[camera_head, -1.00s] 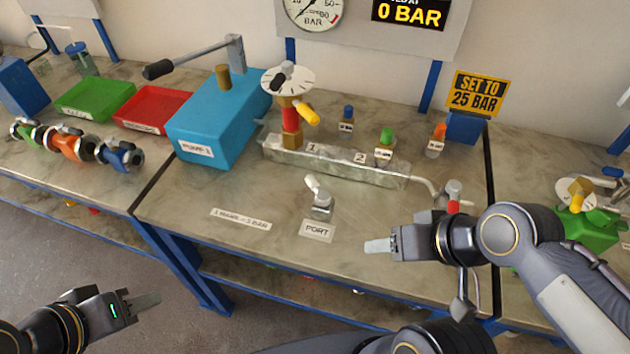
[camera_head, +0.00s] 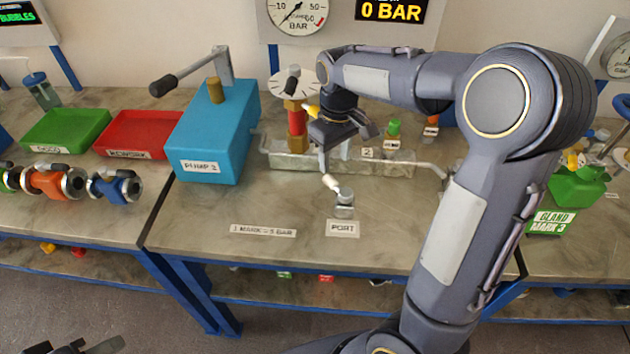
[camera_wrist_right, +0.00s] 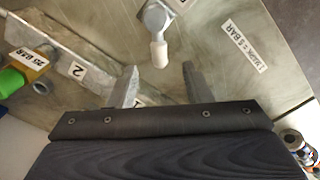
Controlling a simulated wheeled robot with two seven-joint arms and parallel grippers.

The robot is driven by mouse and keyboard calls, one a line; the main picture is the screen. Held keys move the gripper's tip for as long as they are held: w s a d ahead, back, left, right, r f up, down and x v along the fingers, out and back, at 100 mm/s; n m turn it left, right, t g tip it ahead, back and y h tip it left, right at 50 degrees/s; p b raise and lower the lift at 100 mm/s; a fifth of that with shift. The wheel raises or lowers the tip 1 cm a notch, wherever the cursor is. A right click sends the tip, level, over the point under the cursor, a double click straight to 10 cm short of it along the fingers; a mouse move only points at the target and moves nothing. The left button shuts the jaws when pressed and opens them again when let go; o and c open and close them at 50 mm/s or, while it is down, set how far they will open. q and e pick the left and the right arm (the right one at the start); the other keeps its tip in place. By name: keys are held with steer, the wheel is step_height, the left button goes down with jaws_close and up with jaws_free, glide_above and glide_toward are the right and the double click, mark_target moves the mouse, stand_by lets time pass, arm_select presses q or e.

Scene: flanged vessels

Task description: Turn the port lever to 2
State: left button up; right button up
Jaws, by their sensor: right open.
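The port lever (camera_head: 343,199) is a small grey metal fitting with a white-tipped handle, behind the PORT label (camera_head: 343,229) on the bench. Its handle points up-left, toward the manifold. In the right wrist view the lever (camera_wrist_right: 158,45) has its white tip just beyond the gap between my fingertips. My right gripper (camera_head: 334,158) is open, pointing down above the lever's handle; its two fingers (camera_wrist_right: 159,72) are apart with nothing between them. The 2 label (camera_head: 368,153) is on the manifold; the 1 label is hidden by my gripper in the head view. My left gripper (camera_head: 98,346) is mostly cut off at the bottom left.
The long metal manifold (camera_head: 290,163) stands behind the lever, with a red and brass valve (camera_head: 296,118) rising from it. A blue pump box (camera_head: 215,140) is to the left. A green-capped fitting (camera_head: 392,132) is behind.

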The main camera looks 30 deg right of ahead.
mark_target(333, 181)
step_height(333, 181, down, 8)
steer(key=shift+d+r, duration=0.1)
stand_by(0.4)
jaws_close()
